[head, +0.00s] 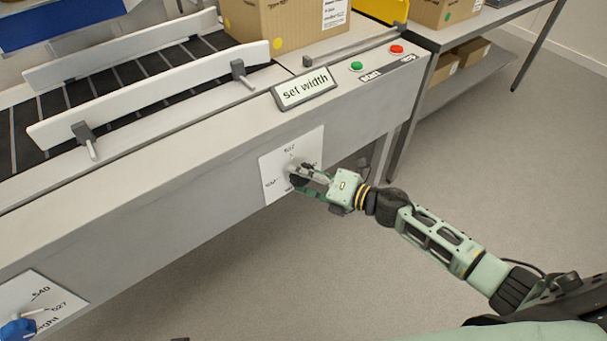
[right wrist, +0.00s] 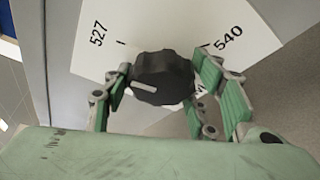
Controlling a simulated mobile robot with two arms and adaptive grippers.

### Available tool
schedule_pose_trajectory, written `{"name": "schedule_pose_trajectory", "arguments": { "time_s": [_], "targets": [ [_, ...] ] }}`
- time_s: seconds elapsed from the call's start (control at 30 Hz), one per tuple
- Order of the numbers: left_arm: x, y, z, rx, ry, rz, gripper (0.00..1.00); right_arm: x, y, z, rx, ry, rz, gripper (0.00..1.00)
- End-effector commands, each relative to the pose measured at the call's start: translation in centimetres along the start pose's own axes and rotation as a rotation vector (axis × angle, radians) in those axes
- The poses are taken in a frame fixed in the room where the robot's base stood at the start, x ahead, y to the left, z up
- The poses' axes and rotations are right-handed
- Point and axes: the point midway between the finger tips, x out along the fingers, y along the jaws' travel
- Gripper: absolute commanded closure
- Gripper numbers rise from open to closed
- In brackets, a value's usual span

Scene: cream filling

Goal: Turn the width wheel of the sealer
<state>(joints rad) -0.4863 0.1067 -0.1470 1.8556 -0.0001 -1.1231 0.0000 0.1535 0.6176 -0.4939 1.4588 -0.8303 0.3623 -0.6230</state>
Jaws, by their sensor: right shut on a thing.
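The width wheel is a black lobed knob with a white pointer line (right wrist: 162,78) on a white dial plate (head: 277,163) on the sealer's grey front panel. In the right wrist view the plate shows the marks 527 and 540, and the pointer line lies toward the lower left of the picture. My right gripper (head: 304,178) is at the knob, with its green fingers on both sides of it, shut on it. In the head view the gripper mostly hides the knob. My left gripper is not in view.
A "set width" sign (head: 304,88) stands on the sealer's edge above the dial, near green (head: 356,66) and red (head: 396,49) buttons. A second dial plate (head: 62,293) with a blue knob (head: 17,329) is at lower left. A cardboard box (head: 280,22) stands behind. The floor in front is clear.

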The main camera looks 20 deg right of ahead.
Motion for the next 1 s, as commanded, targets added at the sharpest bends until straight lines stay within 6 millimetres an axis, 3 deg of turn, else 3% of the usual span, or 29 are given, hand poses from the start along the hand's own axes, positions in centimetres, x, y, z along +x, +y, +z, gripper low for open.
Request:
{"name": "schedule_pose_trajectory", "arguments": {
  "time_s": [0.23,0.27,0.47,0.8,1.0],
  "targets": [
    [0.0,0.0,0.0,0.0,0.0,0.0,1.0,0.1,0.3,0.1,-0.001,0.0,0.007,0.73],
    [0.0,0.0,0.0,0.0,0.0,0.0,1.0,0.1,0.3,0.1,-0.001,0.001,0.007,0.47],
    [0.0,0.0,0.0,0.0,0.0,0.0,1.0,0.1,0.2,0.0,0.0,0.001,0.005,0.3],
    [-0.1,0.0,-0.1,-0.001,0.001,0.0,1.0,-0.2,0.0,-0.1,0.001,0.002,0.001,0.3],
    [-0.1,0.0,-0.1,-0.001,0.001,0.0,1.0,-3.0,-0.1,-0.1,0.0,0.003,-0.002,0.3]
  ]
}}
